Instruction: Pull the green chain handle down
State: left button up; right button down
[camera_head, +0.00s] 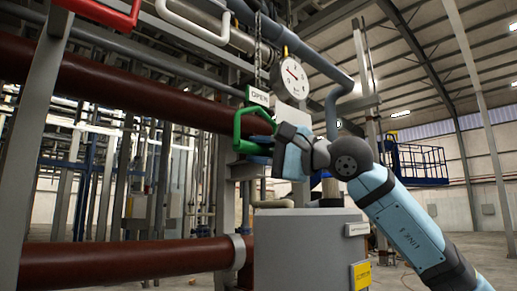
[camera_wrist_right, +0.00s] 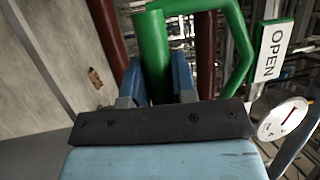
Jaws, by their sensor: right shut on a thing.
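The green chain handle (camera_head: 238,124) hangs below a chain (camera_head: 257,50) and a white sign reading OPEN (camera_head: 258,96) in the head view. My right gripper (camera_head: 262,146) is at the handle's lower bar and shut on it. In the right wrist view the blue fingers of my right gripper (camera_wrist_right: 157,80) stand on both sides of the bar of the green handle (camera_wrist_right: 152,45). Part of the bar is hidden behind the gripper. My left gripper is not in view.
A red handle (camera_head: 107,14) and a white handle (camera_head: 193,24) hang at the upper left. A pressure gauge (camera_head: 291,78) is just right of the sign. A grey cabinet (camera_head: 305,245) stands below my right arm. Dark red pipes (camera_head: 130,272) run at left.

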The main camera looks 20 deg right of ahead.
jog(key=shift+w+a+f, duration=0.1)
jog(key=shift+a+f, duration=0.15)
jog(key=shift+f, duration=0.2)
jog(key=c, duration=1.1)
grip_release()
jog(key=shift+d, duration=0.1)
jog(key=shift+o, duration=0.8)
jog(key=shift+d, duration=0.1)
jog(key=shift+r, duration=0.1)
jog(key=shift+s+d, duration=0.2)
jog(key=shift+s, duration=0.15)
jog(key=b+v, duration=0.2)
jog(key=v, duration=1.1)
